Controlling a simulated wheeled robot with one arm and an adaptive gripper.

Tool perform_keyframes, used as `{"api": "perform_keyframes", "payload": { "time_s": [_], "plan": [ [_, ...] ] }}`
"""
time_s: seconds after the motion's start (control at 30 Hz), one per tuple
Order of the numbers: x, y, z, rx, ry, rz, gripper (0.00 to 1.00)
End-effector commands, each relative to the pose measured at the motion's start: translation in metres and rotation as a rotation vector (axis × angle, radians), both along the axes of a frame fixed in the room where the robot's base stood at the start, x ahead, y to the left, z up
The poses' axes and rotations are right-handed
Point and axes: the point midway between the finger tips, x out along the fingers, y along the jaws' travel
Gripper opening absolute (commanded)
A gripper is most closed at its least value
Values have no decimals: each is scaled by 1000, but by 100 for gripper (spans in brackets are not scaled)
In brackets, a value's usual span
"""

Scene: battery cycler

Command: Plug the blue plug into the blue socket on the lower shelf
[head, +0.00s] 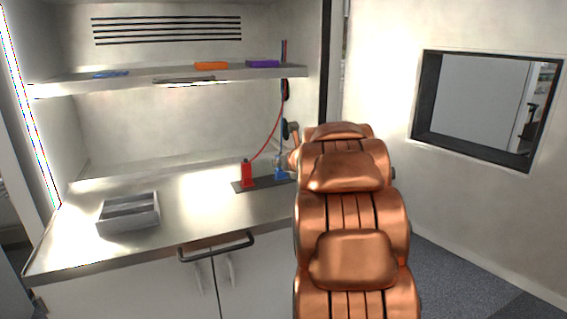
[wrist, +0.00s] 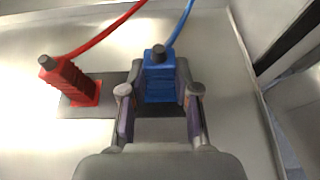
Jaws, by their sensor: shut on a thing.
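The blue plug (head: 281,173) is upright at the right end of a dark base plate on the worktop, with a blue cable rising from it. In the wrist view the blue plug (wrist: 160,78) stands between the two fingers of my gripper (wrist: 159,93), which is shut on its sides. I cannot tell whether its underside touches the plate. In the head view my arm hides most of the gripper. A flat blue piece (head: 110,74), perhaps the blue socket, lies at the left of the shelf; its openings are too small to make out.
A red plug (head: 247,174) with a red cable stands left on the base plate (wrist: 118,104). An orange piece (head: 212,66) and a purple piece (head: 263,63) sit on the shelf (head: 150,79). A grey tray (head: 128,222) is at the worktop's left. The middle worktop is clear.

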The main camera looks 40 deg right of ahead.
Motion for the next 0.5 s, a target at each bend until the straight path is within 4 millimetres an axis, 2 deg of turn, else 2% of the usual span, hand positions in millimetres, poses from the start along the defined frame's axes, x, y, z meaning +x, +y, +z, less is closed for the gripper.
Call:
{"api": "perform_keyframes", "payload": {
  "time_s": [0.4,0.43,0.5],
  "plan": [
    [0,0,-2,0,-1,0,0],
    [0,0,-2,0,-1,0,32],
    [0,0,-2,0,-1,0,40]
  ]
}}
